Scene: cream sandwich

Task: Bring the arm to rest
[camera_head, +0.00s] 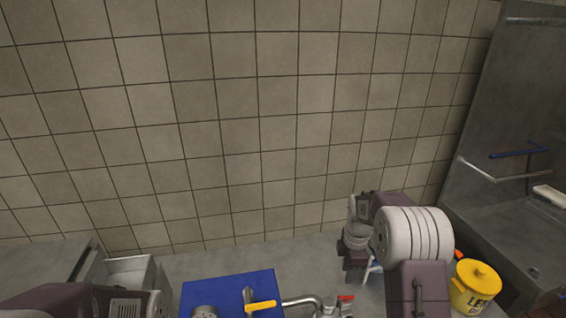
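My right arm comes up from the bottom right, with a large pale ribbed joint in front. Its gripper (346,272) points down over the grey counter left of that joint. The gripper is small and partly hidden by the arm, so I cannot tell whether the fingers are open or shut. A thin pale blue-white piece shows beside it; I cannot tell what it is. My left arm shows only as dark and grey links at the bottom left edge. Its fingers are out of the picture.
The tiled wall (250,120) is behind.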

